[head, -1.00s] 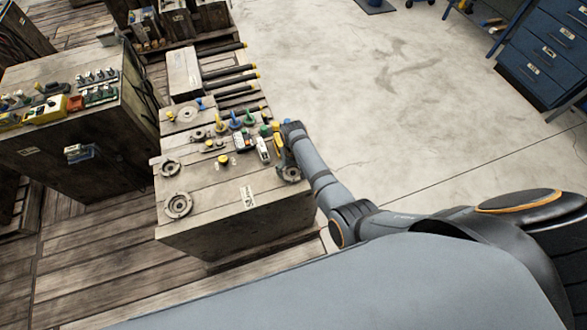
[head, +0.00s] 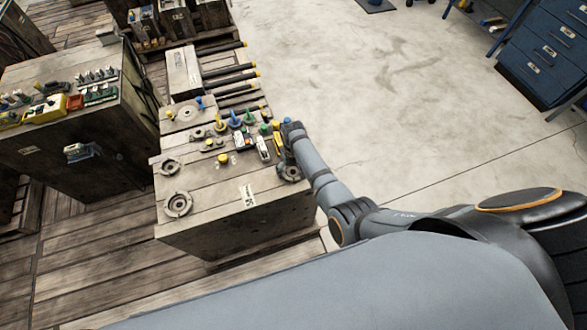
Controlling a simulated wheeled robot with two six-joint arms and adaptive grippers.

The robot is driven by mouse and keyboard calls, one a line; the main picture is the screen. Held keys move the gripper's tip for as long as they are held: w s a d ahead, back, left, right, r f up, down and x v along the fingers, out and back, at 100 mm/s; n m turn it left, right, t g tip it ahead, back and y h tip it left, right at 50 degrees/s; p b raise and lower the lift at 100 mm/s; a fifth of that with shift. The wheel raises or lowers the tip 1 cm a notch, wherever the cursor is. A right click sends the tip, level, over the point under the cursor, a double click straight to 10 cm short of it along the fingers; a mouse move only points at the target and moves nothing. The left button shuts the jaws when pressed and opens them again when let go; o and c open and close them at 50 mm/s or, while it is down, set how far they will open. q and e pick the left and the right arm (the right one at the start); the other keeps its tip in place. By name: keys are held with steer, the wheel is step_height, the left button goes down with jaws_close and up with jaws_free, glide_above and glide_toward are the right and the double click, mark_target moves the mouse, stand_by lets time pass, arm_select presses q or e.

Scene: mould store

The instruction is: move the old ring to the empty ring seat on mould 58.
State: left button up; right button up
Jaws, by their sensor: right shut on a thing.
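A wooden-looking mould block (head: 205,228) stands in the middle left of the head view, with a white label (head: 248,195) too small to read. Round ring-shaped parts lie on its top: one at the front left corner (head: 178,205), one behind it (head: 170,167) and one at the back left (head: 187,114). I cannot tell which are seats or rings. My right gripper (head: 283,160) points down at the block's right edge. It is shut on a dark ring (head: 290,174) at the front right corner, partly hidden by the fingers. My left gripper is not in view.
Several coloured knobs and small tools, including a yellow one (head: 222,159) and a white one (head: 263,149), crowd the block's top beside my gripper. Another block (head: 60,160) stands left. Black bars (head: 232,82) jut out behind.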

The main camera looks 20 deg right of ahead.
steer(key=o, duration=1.6)
step_height(320, 180, up, 8)
steer(key=shift+f, duration=0.2)
